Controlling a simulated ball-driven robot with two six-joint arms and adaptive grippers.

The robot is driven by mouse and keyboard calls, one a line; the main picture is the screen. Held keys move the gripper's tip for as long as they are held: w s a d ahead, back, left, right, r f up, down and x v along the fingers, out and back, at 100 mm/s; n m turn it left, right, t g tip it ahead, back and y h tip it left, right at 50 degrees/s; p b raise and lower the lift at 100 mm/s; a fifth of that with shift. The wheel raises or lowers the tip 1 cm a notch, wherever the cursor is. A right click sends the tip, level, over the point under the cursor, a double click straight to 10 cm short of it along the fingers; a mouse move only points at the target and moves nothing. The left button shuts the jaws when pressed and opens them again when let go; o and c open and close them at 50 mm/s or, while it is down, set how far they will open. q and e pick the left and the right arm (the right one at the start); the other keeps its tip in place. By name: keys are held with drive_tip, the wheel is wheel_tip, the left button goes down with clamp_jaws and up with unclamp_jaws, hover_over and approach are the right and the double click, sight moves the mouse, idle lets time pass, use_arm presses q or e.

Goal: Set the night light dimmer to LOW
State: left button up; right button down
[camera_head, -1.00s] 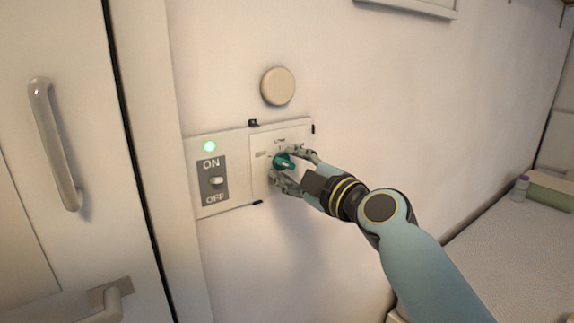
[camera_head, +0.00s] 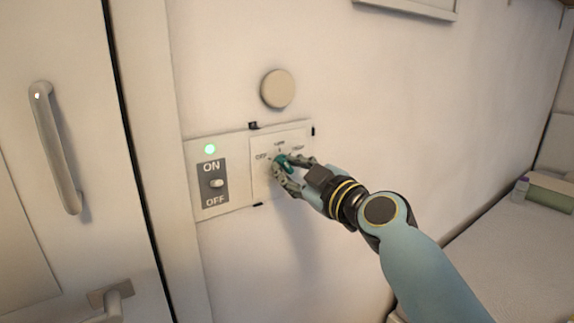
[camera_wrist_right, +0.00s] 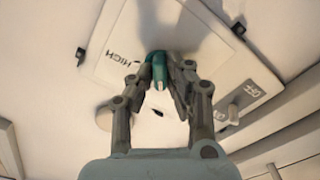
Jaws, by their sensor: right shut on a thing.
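The teal dimmer knob (camera_head: 281,158) sits on a white wall panel (camera_head: 262,180) marked OFF, LOW and HIGH in the head view. Its upper end leans up and to the left, near the LOW mark at the top; its exact setting is partly hidden by my fingers. My right gripper (camera_head: 287,167) is shut on the knob, one finger on each side. In the right wrist view, the knob (camera_wrist_right: 159,68) shows between the fingertips of my right gripper (camera_wrist_right: 160,76), with the HIGH label beside it. My left gripper is out of view.
Left of the dimmer is an ON/OFF switch (camera_head: 217,183) with a lit green lamp (camera_head: 210,149) above it. A round beige wall disc (camera_head: 278,88) is above the panel. A door handle (camera_head: 56,148) is at left. A pale surface lies at lower right.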

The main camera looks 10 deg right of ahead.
drive_tip(key=m, duration=0.4)
drive_tip(key=shift+f+m+p, duration=0.1)
drive_tip(key=shift+m+p, duration=0.2)
drive_tip(key=m, duration=0.2)
drive_tip(key=shift+m, duration=0.4)
drive_tip(key=c, duration=1.2)
unclamp_jaws()
drive_tip(key=shift+s, duration=0.1)
drive_tip(key=v, duration=0.7)
